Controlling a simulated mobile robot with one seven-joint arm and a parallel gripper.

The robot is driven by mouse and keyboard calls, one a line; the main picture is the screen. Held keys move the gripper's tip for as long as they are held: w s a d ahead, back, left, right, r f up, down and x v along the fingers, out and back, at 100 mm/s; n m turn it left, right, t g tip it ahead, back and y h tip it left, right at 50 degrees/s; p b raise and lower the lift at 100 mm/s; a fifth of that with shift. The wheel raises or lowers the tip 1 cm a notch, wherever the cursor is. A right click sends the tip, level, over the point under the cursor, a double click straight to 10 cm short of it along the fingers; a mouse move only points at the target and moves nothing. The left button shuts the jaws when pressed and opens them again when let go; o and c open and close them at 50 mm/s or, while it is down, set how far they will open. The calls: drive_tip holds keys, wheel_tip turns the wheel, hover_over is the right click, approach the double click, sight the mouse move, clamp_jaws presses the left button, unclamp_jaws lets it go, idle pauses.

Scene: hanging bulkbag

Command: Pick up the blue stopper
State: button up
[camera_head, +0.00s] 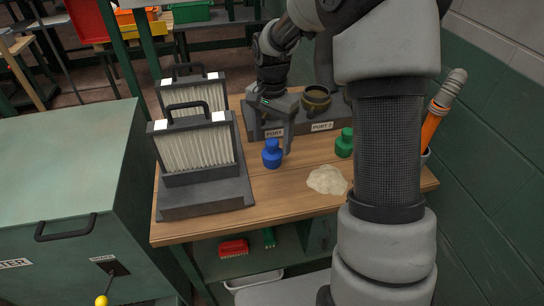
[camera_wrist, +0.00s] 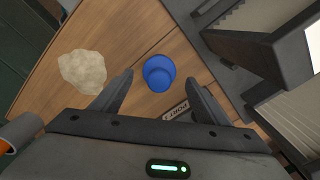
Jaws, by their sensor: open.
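The blue stopper (camera_head: 272,153) stands upright on the wooden table, just in front of the grey port block at its port 1 label. In the wrist view the blue stopper (camera_wrist: 159,73) lies ahead of and between my two fingers. My gripper (camera_wrist: 160,88) is open and empty, its fingers spread wider than the stopper. In the head view my arm reaches over the port block, and the fingers themselves are hard to make out there. A green stopper (camera_head: 344,142) stands to the right, partly beside my arm.
A pale powder heap (camera_head: 327,180) lies on the table (camera_head: 275,203) right of the blue stopper. Filter panels in a dark stand (camera_head: 205,197) rise on the left. The port block (camera_head: 320,137) is behind. An orange tool (camera_head: 435,122) stands at the right edge.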

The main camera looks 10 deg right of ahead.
sight(272, 152)
wheel_tip(272, 152, down, 5)
drive_tip(key=shift+f+b, duration=0.15)
drive_tip(key=shift+b, duration=0.4)
drive_tip(key=c, duration=1.1)
